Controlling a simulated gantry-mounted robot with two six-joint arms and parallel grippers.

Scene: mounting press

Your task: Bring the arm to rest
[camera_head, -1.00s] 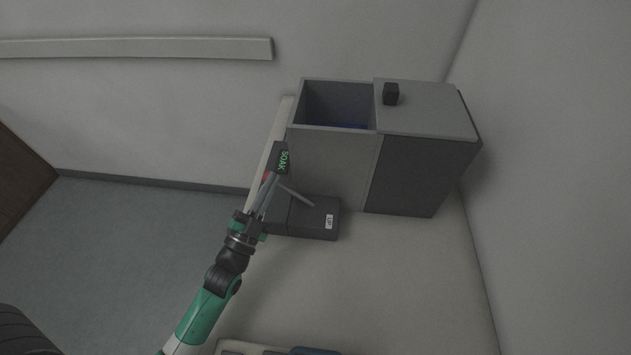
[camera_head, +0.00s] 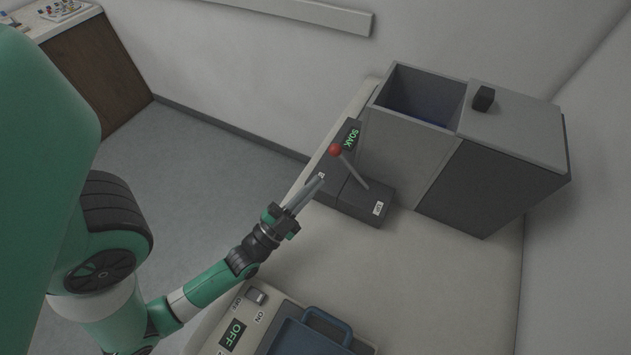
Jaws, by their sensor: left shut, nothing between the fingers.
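My left arm comes in from the left. Its gripper (camera_head: 311,189) is shut and empty, in front of and below the lever's red knob (camera_head: 335,150), with a gap between them. The lever (camera_head: 352,169) tilts toward the left above a dark lever box (camera_head: 366,204), which carries a small white label. A small display (camera_head: 351,135) behind the knob reads SOAK in green. My right gripper is not in view.
A grey box with an open compartment (camera_head: 417,98) and a closed lid with a black knob (camera_head: 484,98) stands behind the lever box. A cabinet (camera_head: 95,75) stands at far left.

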